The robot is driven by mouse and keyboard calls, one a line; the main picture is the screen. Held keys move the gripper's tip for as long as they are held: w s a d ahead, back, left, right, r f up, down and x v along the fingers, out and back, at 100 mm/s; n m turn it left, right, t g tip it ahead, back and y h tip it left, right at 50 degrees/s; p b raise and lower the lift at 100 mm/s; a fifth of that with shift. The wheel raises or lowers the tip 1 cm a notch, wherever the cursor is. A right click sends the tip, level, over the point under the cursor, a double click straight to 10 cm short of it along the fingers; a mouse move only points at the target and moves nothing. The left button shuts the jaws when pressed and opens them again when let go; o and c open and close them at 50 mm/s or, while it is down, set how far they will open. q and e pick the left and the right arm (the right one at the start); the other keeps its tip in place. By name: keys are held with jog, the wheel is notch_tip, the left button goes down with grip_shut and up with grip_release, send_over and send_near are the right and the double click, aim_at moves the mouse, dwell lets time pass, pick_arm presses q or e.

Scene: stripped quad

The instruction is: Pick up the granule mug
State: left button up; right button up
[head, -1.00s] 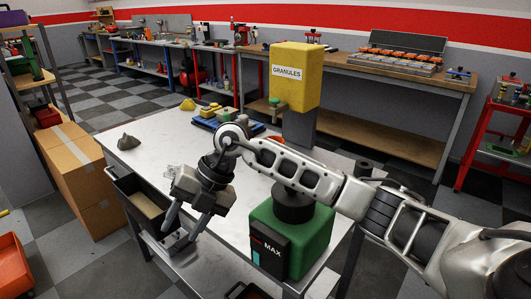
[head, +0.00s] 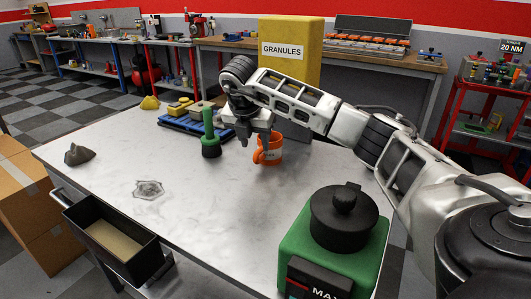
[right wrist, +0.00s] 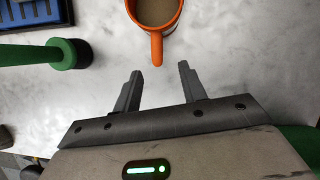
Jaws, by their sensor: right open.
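The orange mug (head: 268,151) stands upright on the white table, near its far right edge. In the right wrist view the mug (right wrist: 157,48) holds something brownish, and its handle points at my gripper. My right gripper (head: 254,142) is open and empty beside the mug in the head view. In the right wrist view its two fingertips (right wrist: 160,70) are apart, just short of the handle, with the handle lined up between them. The far part of the mug is cut off there. My left gripper is not in view.
A green-handled tool with a black base (head: 211,147) stands left of the mug. A blue tray (head: 190,125) lies behind it. A green machine (head: 300,248) stands in front right.

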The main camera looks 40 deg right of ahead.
aim_at(255, 153)
jog(key=x, duration=0.8)
jog(key=shift+w+a+f+p, duration=0.1)
jog(key=shift+w+a+p, duration=0.05)
jog(key=shift+p, duration=0.2)
grip_shut()
